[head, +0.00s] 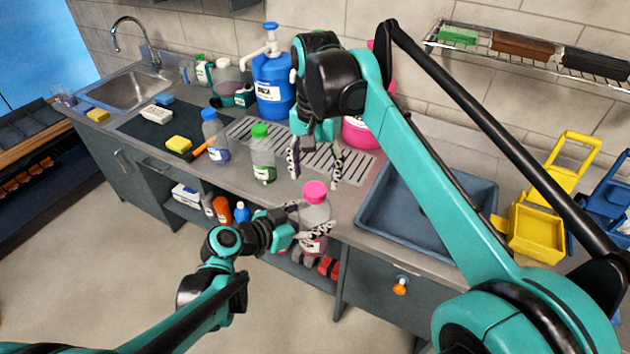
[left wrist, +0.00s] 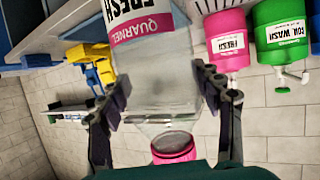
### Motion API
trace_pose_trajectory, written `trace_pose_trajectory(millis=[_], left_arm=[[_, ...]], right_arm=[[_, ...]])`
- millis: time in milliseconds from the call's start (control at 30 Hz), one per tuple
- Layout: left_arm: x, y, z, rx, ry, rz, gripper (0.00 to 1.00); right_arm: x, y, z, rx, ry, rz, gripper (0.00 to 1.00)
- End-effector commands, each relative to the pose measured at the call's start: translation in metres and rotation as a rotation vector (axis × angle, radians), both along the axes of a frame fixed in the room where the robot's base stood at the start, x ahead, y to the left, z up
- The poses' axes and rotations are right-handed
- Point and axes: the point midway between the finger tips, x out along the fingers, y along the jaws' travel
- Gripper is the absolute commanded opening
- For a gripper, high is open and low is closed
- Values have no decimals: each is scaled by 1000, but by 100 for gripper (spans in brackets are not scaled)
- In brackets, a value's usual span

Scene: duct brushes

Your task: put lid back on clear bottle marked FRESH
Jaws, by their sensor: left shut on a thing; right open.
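The clear bottle (head: 315,214) has a pink and white label, and FRESH is legible on it in the left wrist view (left wrist: 143,28), where the scene appears upside down. It stands about upright in the head view, overlapping the counter's front edge. A pink lid (head: 315,191) is at its top and also shows by the neck in the left wrist view (left wrist: 174,147); I cannot tell how firmly it sits. My left gripper (head: 308,221) is shut on the bottle, fingers on either side (left wrist: 160,97). My right gripper (head: 315,168) is open and empty above the lid, fingers pointing down.
A green-capped bottle (head: 262,160) and a blue-capped bottle (head: 214,140) stand left on the counter. A blue pump jug (head: 272,88) and a pink container (head: 358,134) stand behind. A blue-grey tray (head: 385,221) lies right. Below is a shelf with bottles (head: 222,209).

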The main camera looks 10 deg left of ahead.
Motion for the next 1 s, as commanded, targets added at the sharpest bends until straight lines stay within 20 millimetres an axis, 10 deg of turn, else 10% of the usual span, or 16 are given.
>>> trace_pose_trajectory(millis=[533, 1000], left_arm=[[0, 0, 0, 0, 0, 0, 0], [0, 0, 0, 0, 0, 0, 0]], right_arm=[[0, 0, 12, 1, 0, 65, 60], [1, 0, 40, 11, -6, 892, 60]])
